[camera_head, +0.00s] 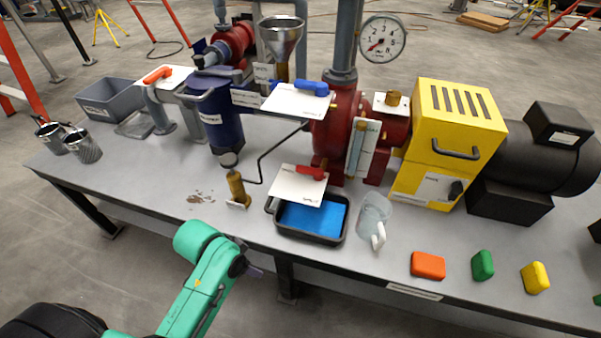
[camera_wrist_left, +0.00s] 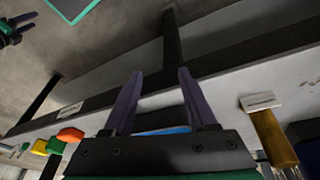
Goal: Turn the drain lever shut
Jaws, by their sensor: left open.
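A red lever (camera_head: 311,172) with a white placard (camera_head: 297,185) sits low on the red pump body, above a black tray (camera_head: 283,233) with a blue inside; its label is too small to read, so I cannot confirm it is the drain lever. A blue lever (camera_head: 300,87) is higher up and an orange lever (camera_head: 157,75) is on the pipe at left. My left gripper (camera_head: 254,268) is in front of the bench edge, apart from the levers. In the left wrist view its fingers (camera_wrist_left: 160,72) are spread and empty. What looks like my right gripper (camera_wrist_left: 14,26) is small at the upper left there.
A brass fitting (camera_head: 236,188) stands near the bench's front edge, left of the tray. A clear jug (camera_head: 373,215) stands right of the tray. Orange (camera_head: 428,265), green (camera_head: 483,265) and yellow (camera_head: 535,278) blocks lie farther right. A yellow housing (camera_head: 440,115) stands behind. The front-left bench top is mostly clear.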

